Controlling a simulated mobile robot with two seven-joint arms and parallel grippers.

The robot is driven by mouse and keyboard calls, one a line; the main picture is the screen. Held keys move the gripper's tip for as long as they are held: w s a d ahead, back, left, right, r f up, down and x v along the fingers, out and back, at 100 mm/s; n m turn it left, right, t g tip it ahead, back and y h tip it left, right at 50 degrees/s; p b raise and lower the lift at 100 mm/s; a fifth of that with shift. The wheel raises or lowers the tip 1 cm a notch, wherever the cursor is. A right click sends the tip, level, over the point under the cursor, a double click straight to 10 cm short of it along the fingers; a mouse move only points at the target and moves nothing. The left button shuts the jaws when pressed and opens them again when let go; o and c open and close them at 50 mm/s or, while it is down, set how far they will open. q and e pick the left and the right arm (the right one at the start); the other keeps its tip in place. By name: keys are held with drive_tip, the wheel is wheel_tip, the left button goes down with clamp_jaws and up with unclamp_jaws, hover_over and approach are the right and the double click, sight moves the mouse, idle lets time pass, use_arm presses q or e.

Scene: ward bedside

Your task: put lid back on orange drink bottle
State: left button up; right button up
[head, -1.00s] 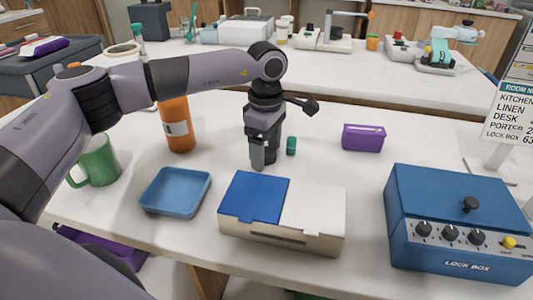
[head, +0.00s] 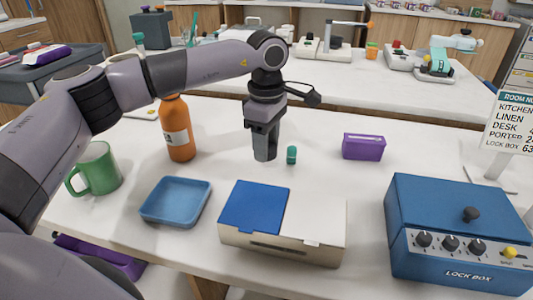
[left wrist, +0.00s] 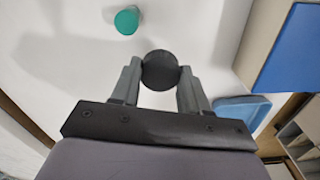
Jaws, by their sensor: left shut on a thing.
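The orange drink bottle (head: 178,135) stands upright on the white table, left of my left gripper, with a pale label; my arm passes across its top. My left gripper (head: 264,150) points down at the table between the bottle and a small teal cylinder. In the left wrist view, its two fingers (left wrist: 160,88) are shut on a dark round lid-like piece (left wrist: 160,70). In the head view the fingers hide that piece, and I cannot tell whether it touches the table. My right gripper is not in view.
The teal cylinder (head: 291,155) stands just right of the gripper. A purple box (head: 363,146), blue lock box (head: 460,215), white box with blue lid (head: 300,225), blue tray (head: 175,218) and green mug (head: 97,168) stand around. Table between bottle and gripper is clear.

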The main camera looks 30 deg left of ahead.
use_arm(q)
wheel_tip(320, 180, up, 16)
drive_tip(key=p, duration=0.1)
drive_tip(key=shift+r+p, duration=0.2)
drive_tip(key=shift+p, duration=0.15)
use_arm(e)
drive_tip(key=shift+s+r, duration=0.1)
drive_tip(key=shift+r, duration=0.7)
